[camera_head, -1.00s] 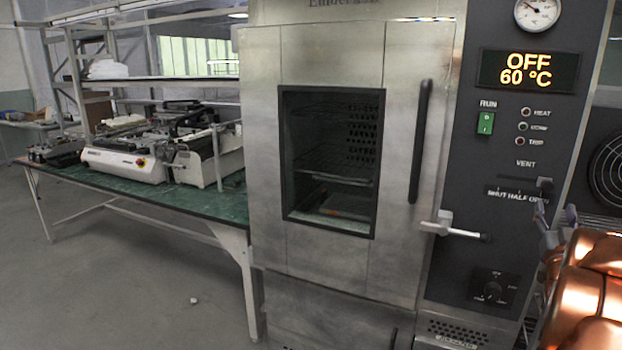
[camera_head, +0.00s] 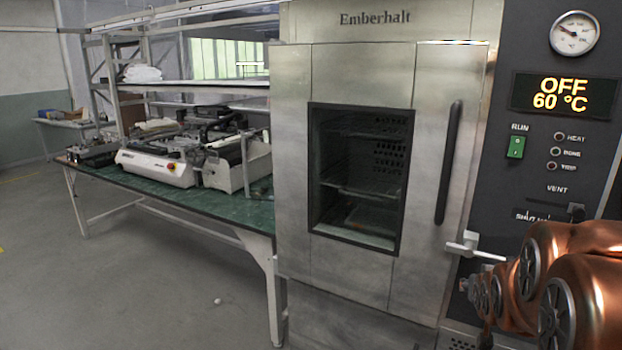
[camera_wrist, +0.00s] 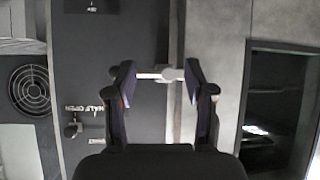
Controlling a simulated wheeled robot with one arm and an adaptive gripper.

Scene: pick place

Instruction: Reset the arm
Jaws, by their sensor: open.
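My gripper (camera_wrist: 161,82) is open in the wrist view, its two dark purple-sided fingers spread apart with nothing held. The pale door latch lever (camera_wrist: 152,76) of the oven shows in the gap between the fingertips; I cannot tell whether they touch it. In the head view my copper-coloured arm (camera_head: 580,265) reaches in from the lower right, close below the latch lever (camera_head: 470,248). The gripper is mostly hidden behind the arm there.
The steel oven (camera_head: 295,170) stands in front, its windowed door shut and its display (camera_head: 562,94) reading OFF 60 °C. A dark vertical handle (camera_head: 449,162) is on the door. A green-topped bench (camera_head: 205,205) with equipment stands left. The floor (camera_head: 130,290) at lower left is mostly clear.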

